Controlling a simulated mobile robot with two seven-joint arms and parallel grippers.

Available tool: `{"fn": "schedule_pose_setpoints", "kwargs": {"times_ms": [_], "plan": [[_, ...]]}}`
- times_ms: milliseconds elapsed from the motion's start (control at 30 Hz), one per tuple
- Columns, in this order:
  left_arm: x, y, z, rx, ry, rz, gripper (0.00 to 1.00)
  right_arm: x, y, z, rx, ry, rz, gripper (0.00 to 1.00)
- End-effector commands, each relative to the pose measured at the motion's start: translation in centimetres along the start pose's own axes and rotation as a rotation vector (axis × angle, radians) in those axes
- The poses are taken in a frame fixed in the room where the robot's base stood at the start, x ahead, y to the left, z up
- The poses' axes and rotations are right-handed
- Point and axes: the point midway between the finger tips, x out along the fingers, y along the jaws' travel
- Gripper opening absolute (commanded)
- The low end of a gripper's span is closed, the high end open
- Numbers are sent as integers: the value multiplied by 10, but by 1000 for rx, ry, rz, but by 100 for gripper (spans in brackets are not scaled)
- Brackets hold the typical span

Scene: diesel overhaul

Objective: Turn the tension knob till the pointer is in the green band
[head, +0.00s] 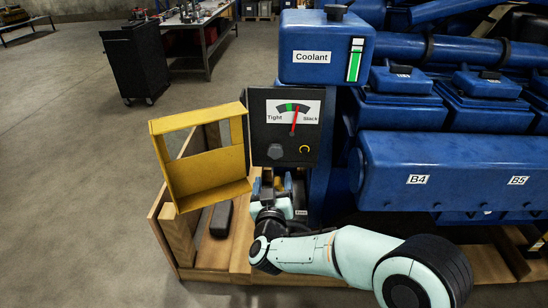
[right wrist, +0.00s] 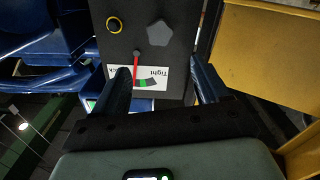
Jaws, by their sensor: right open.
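The dark gauge panel (head: 258,133) carries a white dial (head: 272,107) marked Tight at left and Slack at right. Its red pointer (head: 294,122) stands nearly upright, just on the Slack side of the green band (head: 286,107). The grey, many-sided tension knob (head: 275,151) is at the panel's lower left. It also shows in the right wrist view (right wrist: 160,33), where the panel appears upside down. My right gripper (head: 274,184) is below the knob, open and empty. In the right wrist view its fingers (right wrist: 164,80) are spread, with the knob beyond their tips. My left gripper is not in view.
A yellow open frame (head: 162,163) stands close left of the panel, above a wooden crate (head: 173,236). The blue engine (head: 440,150) fills the right. A blue Coolant tank (head: 327,73) is above the panel. A yellow ring (head: 305,149) is right of the knob.

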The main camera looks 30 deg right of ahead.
Motion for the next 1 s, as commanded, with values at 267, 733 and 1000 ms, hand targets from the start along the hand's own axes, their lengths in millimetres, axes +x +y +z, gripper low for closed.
{"fn": "schedule_pose_setpoints", "kwargs": {"times_ms": [267, 733, 1000], "plan": [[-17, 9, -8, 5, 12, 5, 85, 58, 0, -2, -4, -1, 1, 74], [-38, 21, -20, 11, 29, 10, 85, 122, -2, 0, -1, 0, -4, 74], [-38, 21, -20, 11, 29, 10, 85, 123, -2, 1, -1, -2, -5, 74]]}}
